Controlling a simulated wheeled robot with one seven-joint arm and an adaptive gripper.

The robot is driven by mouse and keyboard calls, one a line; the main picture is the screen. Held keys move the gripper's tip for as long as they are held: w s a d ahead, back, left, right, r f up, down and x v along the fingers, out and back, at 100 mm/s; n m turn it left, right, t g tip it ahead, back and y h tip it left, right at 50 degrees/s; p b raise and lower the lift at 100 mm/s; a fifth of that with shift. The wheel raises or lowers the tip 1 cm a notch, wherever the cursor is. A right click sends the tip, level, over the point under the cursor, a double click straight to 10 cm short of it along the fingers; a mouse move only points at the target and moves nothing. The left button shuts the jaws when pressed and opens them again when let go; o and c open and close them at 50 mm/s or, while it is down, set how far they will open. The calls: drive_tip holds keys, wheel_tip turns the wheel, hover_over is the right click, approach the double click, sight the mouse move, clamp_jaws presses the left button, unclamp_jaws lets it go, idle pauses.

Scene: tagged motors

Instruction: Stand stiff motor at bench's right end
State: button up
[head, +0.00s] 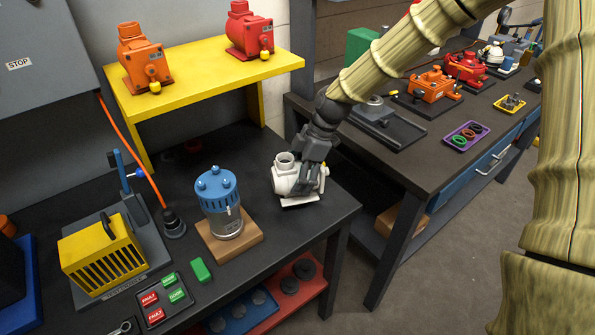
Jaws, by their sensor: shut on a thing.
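A white motor (286,182) is at the right end of the dark bench (275,238), near its right edge. My gripper (309,182) comes down on it from above and is shut on it, covering part of its right side. The motor looks upright, its base at or just above the bench top; I cannot tell whether it touches. A blue-topped motor (220,205) stands on a wooden block (232,247) to its left. An orange motor (142,60) and a red motor (249,32) stand on the yellow shelf (205,77). No motor's tag is readable.
A tray of red and green tags (163,301) lies at the bench front, with a green block (201,270) beside it. A yellow-caged device (102,258) stands at left. A second bench (420,165) with motors and trays is at right, across a gap.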

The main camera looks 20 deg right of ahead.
drive_tip(key=shift+w+f+p, duration=0.1)
drive_tip(key=shift+f+p, duration=0.25)
drive_tip(key=shift+f, duration=1.35)
drive_tip(key=o, duration=2.1)
drive_tip(key=shift+f, duration=0.1)
drive_tip(key=shift+b+v, duration=1.3)
drive_tip(key=shift+v, duration=4.75)
